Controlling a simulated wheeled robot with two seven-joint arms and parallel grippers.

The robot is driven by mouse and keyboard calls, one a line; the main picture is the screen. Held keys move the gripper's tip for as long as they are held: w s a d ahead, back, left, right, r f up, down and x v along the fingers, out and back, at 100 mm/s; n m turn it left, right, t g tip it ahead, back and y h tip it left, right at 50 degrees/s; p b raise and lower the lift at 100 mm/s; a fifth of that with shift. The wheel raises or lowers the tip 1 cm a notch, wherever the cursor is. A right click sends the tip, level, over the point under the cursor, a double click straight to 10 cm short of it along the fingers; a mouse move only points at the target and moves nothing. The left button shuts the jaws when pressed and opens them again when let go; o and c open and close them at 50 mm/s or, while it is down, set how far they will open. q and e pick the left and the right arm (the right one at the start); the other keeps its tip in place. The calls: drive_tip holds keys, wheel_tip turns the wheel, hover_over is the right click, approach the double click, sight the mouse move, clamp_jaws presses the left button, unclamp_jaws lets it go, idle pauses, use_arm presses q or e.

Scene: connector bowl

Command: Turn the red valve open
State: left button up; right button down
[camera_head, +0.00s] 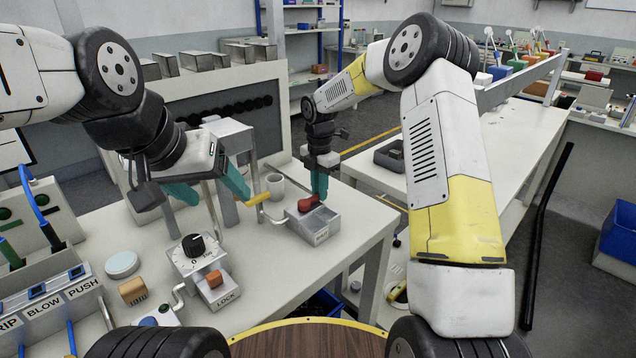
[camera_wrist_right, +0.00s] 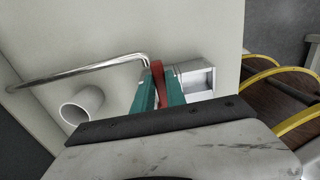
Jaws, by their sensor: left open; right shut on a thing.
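The red valve handle (camera_head: 308,202) sits at a small grey labelled box (camera_head: 325,222) near the table's right edge. My right gripper (camera_head: 319,192) reaches down to it from above. In the right wrist view the red handle (camera_wrist_right: 158,82) lies between the teal fingers of my right gripper (camera_wrist_right: 158,90), which is shut on it. The fingers hide part of the handle. A bent metal pipe (camera_wrist_right: 100,69) ends near the handle. My left gripper (camera_head: 211,190) is open and empty, above the table to the left of the valve, with its fingers wide apart.
A white cup (camera_head: 275,186) stands just left of the valve. A yellow-tipped lever (camera_head: 259,198) is close to my left gripper's finger. A dial box (camera_head: 191,255) and an orange LOCK switch (camera_head: 215,280) stand in front. Clear tabletop lies between the dial box and the valve.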

drive_tip(key=shift+w+r, duration=0.1)
idle(0.3)
drive_tip(key=c, duration=1.4)
unclamp_jaws()
drive_tip(key=shift+o, duration=0.2)
drive_tip(key=shift+r, duration=3.85)
